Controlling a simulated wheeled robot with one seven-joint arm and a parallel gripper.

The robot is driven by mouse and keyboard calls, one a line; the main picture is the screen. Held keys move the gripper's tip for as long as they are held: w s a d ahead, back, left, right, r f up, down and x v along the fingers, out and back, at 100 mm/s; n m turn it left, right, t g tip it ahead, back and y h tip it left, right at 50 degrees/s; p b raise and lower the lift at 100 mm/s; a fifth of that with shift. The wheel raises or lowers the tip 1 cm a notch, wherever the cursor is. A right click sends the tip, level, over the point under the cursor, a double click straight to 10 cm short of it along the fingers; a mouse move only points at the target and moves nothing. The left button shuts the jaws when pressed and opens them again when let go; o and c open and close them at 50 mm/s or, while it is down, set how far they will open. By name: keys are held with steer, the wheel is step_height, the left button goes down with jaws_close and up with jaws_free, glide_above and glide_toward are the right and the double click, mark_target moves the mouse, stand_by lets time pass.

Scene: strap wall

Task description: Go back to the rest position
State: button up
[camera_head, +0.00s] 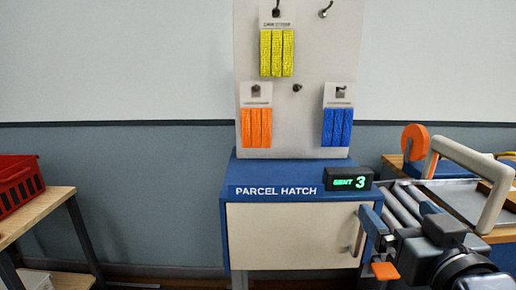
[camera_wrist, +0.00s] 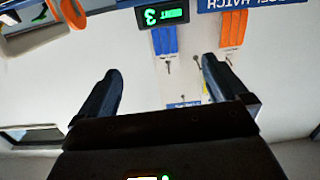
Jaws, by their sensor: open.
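My gripper (camera_head: 376,245) is at the lower right in the head view, in front of the right side of the parcel hatch. In the wrist view its two fingers (camera_wrist: 158,85) stand wide apart with nothing between them. The blue parcel hatch (camera_head: 292,235) has a pale door, which looks closed, and a counter (camera_head: 348,179) on top reading "SENT 3". My arm covers part of the hatch's right edge. The wrist picture is upside down and shows the counter (camera_wrist: 163,15) at the top.
A pegboard above the hatch holds yellow (camera_head: 277,53), orange (camera_head: 256,127) and blue straps (camera_head: 337,127). Some hooks are bare. A red crate (camera_head: 20,184) sits on a wooden table at left. A roller bench (camera_head: 410,205) with an orange reel (camera_head: 415,143) stands at right, close to my arm.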

steer(key=s+f+g, duration=0.1)
steer(key=s+f, duration=1.4)
steer(key=s, duration=0.2)
steer(key=s+f+g, duration=0.1)
steer(key=s, duration=1.9)
steer(key=shift+s+a+f+g, duration=0.2)
steer(key=shift+s+g, duration=0.1)
steer(key=shift+s, duration=0.05)
